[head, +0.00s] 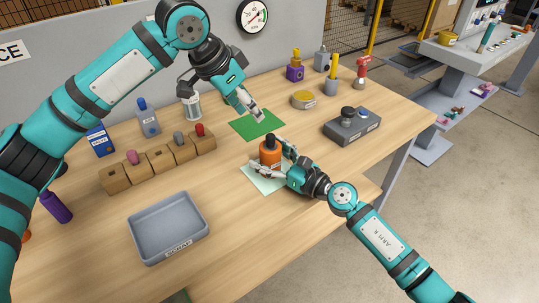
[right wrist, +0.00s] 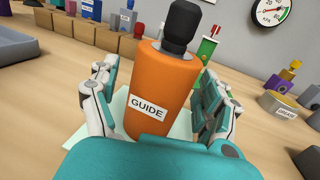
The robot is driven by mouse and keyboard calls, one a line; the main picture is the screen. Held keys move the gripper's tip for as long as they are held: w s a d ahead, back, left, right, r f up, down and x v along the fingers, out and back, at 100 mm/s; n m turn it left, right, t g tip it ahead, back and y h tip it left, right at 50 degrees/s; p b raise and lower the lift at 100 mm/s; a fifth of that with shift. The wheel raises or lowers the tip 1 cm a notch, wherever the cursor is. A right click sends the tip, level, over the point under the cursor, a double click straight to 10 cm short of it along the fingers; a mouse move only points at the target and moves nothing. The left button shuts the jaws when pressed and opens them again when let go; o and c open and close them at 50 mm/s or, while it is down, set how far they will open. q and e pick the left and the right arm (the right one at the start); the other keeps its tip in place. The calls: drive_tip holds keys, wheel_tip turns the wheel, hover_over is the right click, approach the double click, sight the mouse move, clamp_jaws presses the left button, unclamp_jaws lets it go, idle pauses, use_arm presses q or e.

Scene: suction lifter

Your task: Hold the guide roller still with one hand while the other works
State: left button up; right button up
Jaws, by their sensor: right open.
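The guide roller (head: 269,146) is an orange cylinder with a black top, standing upright on a pale green mat (head: 262,185). In the right wrist view the roller (right wrist: 165,88) shows a white GUIDE label. My right gripper (head: 268,157) is open, with one finger on each side of the roller. Gaps show beside the roller in the wrist view. My left gripper (head: 253,112) is above the dark green mat (head: 262,127), pointing down. Its fingertips look close together; whether it holds anything is unclear. A green shape with a red tip (right wrist: 208,45) is partly hidden behind the roller.
A grey tray (head: 168,222) lies at the front left, before a row of brown blocks (head: 160,160). A dark grey box with knobs (head: 352,123) and a yellow tin (head: 303,99) stand to the right. Bottles line the back.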

drive_tip(key=c, duration=1.4)
use_arm(q)
drive_tip(key=shift+o, duration=0.4)
